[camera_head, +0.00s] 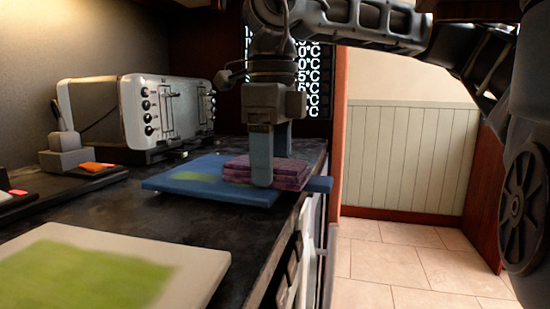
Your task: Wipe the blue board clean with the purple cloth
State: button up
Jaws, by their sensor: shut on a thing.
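The blue board (225,192) lies flat on the dark counter, with its handle reaching the counter's right edge. A green patch (190,176) shows on its left part, and some green lies near its middle front. The purple cloth (290,174), folded in layers, rests on the right part of the board. My gripper (271,170) points down from above and is shut on the purple cloth, one finger in front of it and the other behind. The finger and cloth hide part of the board.
A white board (205,263) with a large green patch lies in the left foreground. A silver toaster (140,108) stands at the back left. A grey block (65,152) and small orange and red items sit by the wall. Right of the counter edge is open tiled floor (400,262).

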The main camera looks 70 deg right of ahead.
aim_at(242, 160)
jog(key=shift+w+a, duration=0.2)
jog(key=shift+w, duration=0.35)
jog(key=shift+w+a, duration=0.15)
jog(key=shift+w, duration=0.35)
jog(key=shift+w+d+b, duration=0.15)
jog(key=shift+w+b, duration=0.35)
jog(key=shift+w, duration=0.8)
jog(key=shift+w+r, duration=0.1)
jog(key=shift+w, duration=1.1)
